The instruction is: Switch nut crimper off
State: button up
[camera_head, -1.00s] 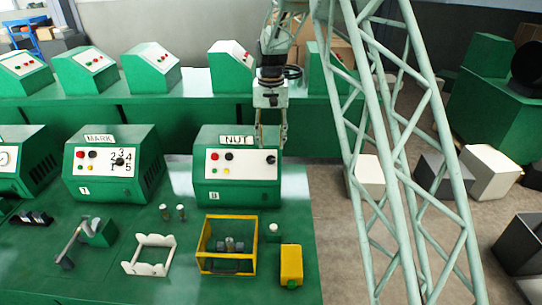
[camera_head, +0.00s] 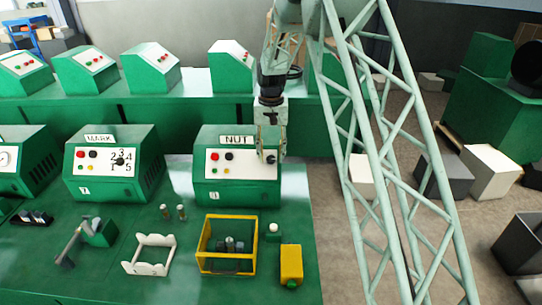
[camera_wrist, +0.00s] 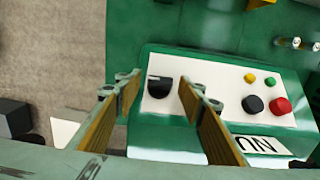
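The nut crimper (camera_head: 237,190) is a green box with a white NUT sign (camera_head: 237,141) and a white sloping panel. The panel carries a red button (camera_head: 215,156), a black button (camera_head: 229,156), small yellow and green buttons, and a black knob (camera_head: 271,158) at its right end. My gripper (camera_head: 269,155) is over that right end. In the wrist view my gripper (camera_wrist: 160,91) is open, and the black knob (camera_wrist: 159,87) appears between its two fingers. Whether a finger touches the knob cannot be told. The red button (camera_wrist: 280,107) is clear of the fingers.
The MARK machine (camera_head: 112,185) stands to the left. In front of the nut crimper are a yellow open frame (camera_head: 205,247), a yellow block (camera_head: 291,265) and a white-topped post (camera_head: 273,232). A row of green machines stands behind. The floor is to the right.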

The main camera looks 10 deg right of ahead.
jog(key=c, duration=0.8)
jog(key=shift+c, duration=0.2)
